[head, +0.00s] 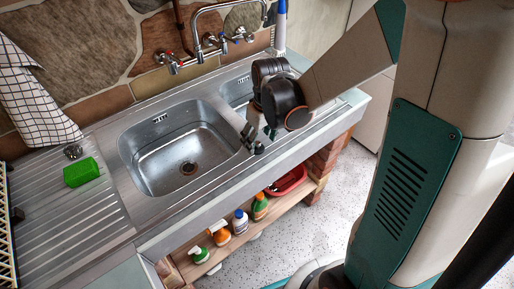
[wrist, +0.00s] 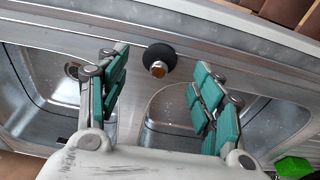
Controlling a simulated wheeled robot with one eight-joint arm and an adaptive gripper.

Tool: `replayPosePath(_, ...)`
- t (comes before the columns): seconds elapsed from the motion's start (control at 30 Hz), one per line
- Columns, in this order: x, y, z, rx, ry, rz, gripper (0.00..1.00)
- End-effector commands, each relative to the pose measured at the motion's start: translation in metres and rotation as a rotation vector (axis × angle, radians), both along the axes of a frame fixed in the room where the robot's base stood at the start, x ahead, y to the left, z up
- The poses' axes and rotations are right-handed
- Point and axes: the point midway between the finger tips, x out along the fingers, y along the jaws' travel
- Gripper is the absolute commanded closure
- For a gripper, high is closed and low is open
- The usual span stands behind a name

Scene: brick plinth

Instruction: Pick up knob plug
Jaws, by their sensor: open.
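The knob plug (wrist: 160,60) is a black disc with a shiny metal knob in the middle. It lies on the steel sink rim between the two basins, near the front edge. In the head view the plug (head: 258,148) shows as a small dark shape just below the fingers. My gripper (wrist: 161,68) is open and empty, with one green-padded finger on each side of the plug in the wrist view. In the head view my gripper (head: 257,132) is close above the plug. I cannot tell the exact height gap.
The large basin (head: 185,160) lies left of the gripper, and a second basin (head: 238,90) lies behind. A tap (head: 210,40) stands at the back wall. A green sponge (head: 82,172) sits on the left drainer. Bottles and a red tub (head: 288,181) stand on the shelf below.

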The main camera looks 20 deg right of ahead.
Motion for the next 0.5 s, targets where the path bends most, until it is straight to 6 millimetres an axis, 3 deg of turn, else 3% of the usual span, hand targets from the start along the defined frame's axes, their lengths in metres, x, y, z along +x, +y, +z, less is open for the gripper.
replayPosePath(0.2,0.006,0.002,-0.033,0.000,0.000,0.000,0.40)
replayPosePath(0.47,0.006,0.002,-0.035,0.000,0.000,0.000,0.40)
replayPosePath(0.5,0.006,0.002,-0.035,0.000,0.000,0.000,0.49)
